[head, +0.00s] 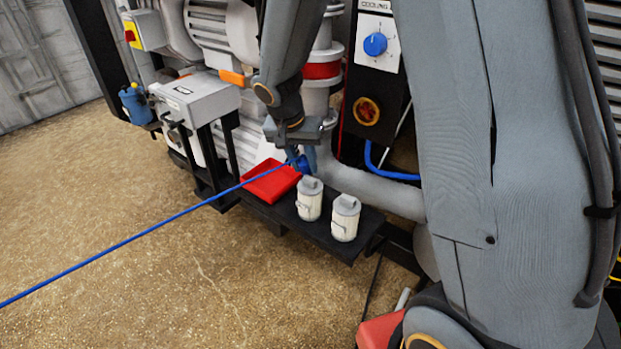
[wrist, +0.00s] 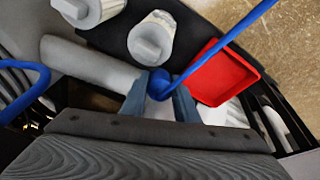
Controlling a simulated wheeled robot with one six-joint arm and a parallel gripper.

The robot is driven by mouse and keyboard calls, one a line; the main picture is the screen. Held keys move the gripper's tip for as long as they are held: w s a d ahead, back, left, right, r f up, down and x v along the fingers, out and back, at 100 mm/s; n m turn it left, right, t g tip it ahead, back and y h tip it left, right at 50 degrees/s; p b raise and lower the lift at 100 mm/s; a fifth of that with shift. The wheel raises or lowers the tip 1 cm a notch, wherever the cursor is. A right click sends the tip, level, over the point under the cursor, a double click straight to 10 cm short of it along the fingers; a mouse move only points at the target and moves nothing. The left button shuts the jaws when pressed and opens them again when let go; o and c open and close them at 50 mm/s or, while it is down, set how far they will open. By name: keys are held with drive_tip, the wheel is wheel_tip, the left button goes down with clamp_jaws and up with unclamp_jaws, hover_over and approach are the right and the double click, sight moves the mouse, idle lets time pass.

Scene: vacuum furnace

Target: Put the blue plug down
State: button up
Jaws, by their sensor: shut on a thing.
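My gripper (head: 302,160) is shut on the blue plug (head: 303,164) just above the dark shelf, at the right edge of the red tray. In the wrist view the blue plug (wrist: 160,84) sits between my two fingertips, with a blue hose or cable running from it to the upper right. In the head view this blue line (head: 130,231) stretches to the lower left. The red tray (head: 270,182) lies on the shelf and looks empty; it also shows in the wrist view (wrist: 222,72), right of the plug. Whether the plug touches anything below is hidden.
Two white canisters (head: 309,200) (head: 345,219) stand on the dark shelf (head: 322,236) right of the tray. A thick grey pipe (head: 375,187) runs close behind them. A control panel with a blue knob (head: 375,44) is at the back. The floor at left is free.

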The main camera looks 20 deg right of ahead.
drive_tip(key=x, duration=0.5)
drive_tip(key=shift+d+f+b, duration=0.1)
drive_tip(key=shift+f+b, duration=0.25)
drive_tip(key=shift+w+d+r+g+y+p, duration=0.2)
drive_tip(key=shift+g+y+p, duration=0.1)
drive_tip(key=shift+y+p, duration=0.25)
drive_tip(key=shift+w+d+g+y, duration=0.25)
drive_tip(key=shift+d+g+y, duration=0.1)
drive_tip(key=shift+g+y, duration=0.35)
drive_tip(key=shift+f, duration=0.8)
drive_tip(key=shift+f, duration=0.15)
drive_tip(key=o, duration=1)
